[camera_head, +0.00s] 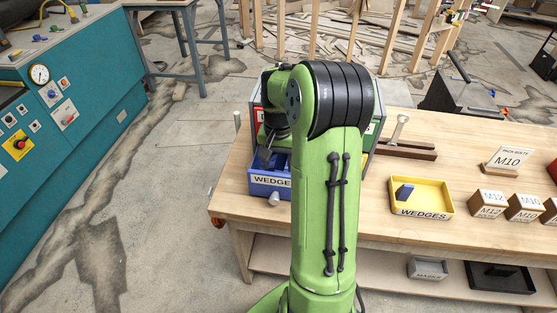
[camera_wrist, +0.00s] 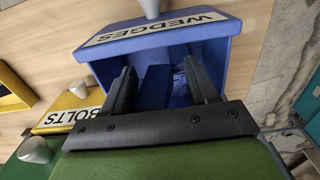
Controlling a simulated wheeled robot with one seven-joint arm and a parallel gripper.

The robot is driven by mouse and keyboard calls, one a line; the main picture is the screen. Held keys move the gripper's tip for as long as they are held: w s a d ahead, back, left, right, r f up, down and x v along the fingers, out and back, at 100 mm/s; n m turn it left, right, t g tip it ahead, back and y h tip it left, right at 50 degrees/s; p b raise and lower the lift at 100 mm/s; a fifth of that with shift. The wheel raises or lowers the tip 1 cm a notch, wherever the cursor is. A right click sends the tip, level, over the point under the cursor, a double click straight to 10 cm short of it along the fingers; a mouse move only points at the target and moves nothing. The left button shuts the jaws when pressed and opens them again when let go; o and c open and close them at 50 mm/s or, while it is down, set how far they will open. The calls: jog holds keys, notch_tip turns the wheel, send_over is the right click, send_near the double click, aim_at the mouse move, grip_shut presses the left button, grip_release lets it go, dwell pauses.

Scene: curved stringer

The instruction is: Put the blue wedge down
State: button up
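My gripper (camera_wrist: 161,88) reaches into the blue bin marked WEDGES (camera_head: 270,181), which also shows in the wrist view (camera_wrist: 165,42). Its two dark fingers stand apart. A dark blue wedge (camera_wrist: 155,86) lies in the bin between the fingers, with a gap visible at least on the right; whether the left finger touches it I cannot tell. In the head view my gripper (camera_head: 266,155) is partly hidden by my arm. Another blue wedge (camera_head: 404,193) sits in the yellow tray marked WEDGES (camera_head: 433,208) on the table.
A yellow bin marked BOLTS (camera_wrist: 75,118) adjoins the blue bin. Small labelled boxes (camera_head: 488,203) and an M10 sign (camera_head: 507,160) stand on the right of the wooden table (camera_head: 345,215). A teal machine (camera_head: 85,90) is at the left.

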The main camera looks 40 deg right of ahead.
aim_at(279, 165)
jog(key=shift+r, duration=0.1)
notch_tip(279, 165, up, 12)
jog(key=p, duration=0.3)
jog(key=s+a+r+n+h, duration=0.1)
jog(key=s+a+r+n, duration=0.1)
jog(key=a+r, duration=0.35)
jog(key=s+a+f+n+t+y, duration=0.1)
jog(key=s+a+n+t, duration=0.4)
jog(key=s+a, duration=0.9)
jog(key=a+n, duration=0.2)
jog(key=n, duration=0.1)
jog(key=shift+a+f+t, duration=0.15)
jog(key=shift+a+t, duration=0.15)
jog(key=shift+a, duration=0.1)
jog(key=shift+s, duration=0.1)
jog(key=shift+d, duration=0.1)
